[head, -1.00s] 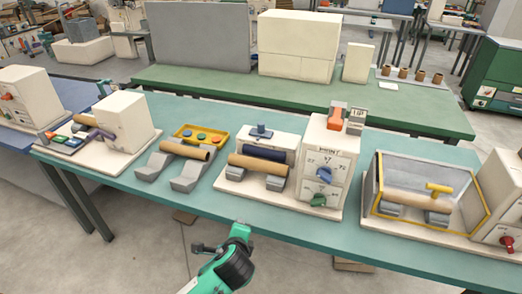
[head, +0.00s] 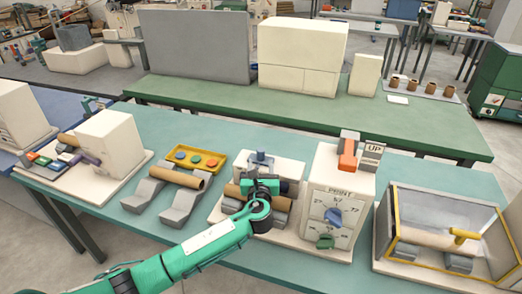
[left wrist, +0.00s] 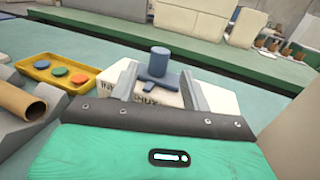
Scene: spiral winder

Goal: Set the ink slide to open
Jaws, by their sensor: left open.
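The ink slide shows as a blue knob (head: 260,158) on top of the cream print unit (head: 290,166), left of the dial box. In the left wrist view the blue knob (left wrist: 158,60) stands upright with a flat blue piece in front, above a partly hidden dark label. My left gripper (head: 262,184) is over the front of the print unit, nearer to me than the knob. In the left wrist view its two grey fingers (left wrist: 160,78) are apart, with the knob showing between them; I cannot tell whether they touch it. My right gripper is not in view.
The box with a blue dial (head: 333,216), green knob and "UP" sign (head: 373,150) stands close on the right. A yellow tray (head: 196,160) of coloured discs and a brown roll lie left. A yellow-framed clear cover (head: 440,215) is farther right.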

